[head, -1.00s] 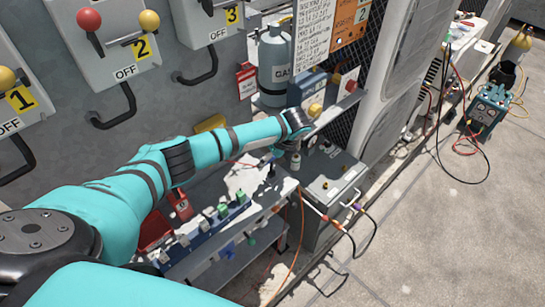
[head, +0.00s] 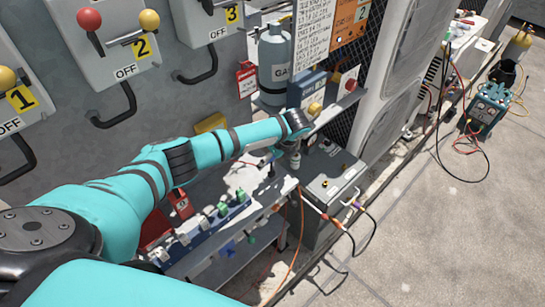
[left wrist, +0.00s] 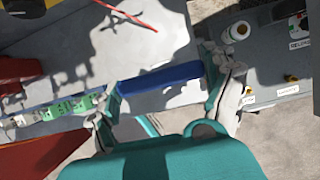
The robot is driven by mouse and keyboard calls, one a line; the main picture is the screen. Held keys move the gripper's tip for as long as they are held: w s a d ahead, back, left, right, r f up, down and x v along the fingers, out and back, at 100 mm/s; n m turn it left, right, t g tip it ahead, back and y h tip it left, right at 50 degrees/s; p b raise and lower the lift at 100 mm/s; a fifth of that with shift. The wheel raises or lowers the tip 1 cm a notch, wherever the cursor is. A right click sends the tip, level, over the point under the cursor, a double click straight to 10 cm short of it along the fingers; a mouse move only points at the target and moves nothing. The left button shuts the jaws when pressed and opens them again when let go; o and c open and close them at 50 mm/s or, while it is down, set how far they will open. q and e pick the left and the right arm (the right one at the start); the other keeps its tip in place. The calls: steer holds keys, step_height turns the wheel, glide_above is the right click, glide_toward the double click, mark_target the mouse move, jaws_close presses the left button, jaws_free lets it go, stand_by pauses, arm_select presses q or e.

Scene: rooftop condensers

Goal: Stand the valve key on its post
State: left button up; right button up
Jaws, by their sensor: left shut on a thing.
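My left gripper (head: 284,149) is over the far end of the bench in the head view, small and partly hidden by its own wrist. In the left wrist view its two fingers (left wrist: 162,90) stand well apart, with a dark blue bar (left wrist: 160,78) crossing between their tips. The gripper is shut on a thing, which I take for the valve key. The bar lies nearly in line with the blue rail on the bench, so I cannot tell whether it is the key's handle or part of the rail. I cannot make out the post. My right gripper is not in view.
A blue rail with green and white fittings (head: 222,208) runs along the bench. A grey box (head: 330,185) with hoses stands at its right end. A white roll or bottle (left wrist: 238,30) is close to the right finger. A gas cylinder (head: 273,65) stands behind.

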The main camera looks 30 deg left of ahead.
arm_select(q)
steer(key=shift+f, duration=0.4)
stand_by(0.7)
steer(key=o, duration=1.2)
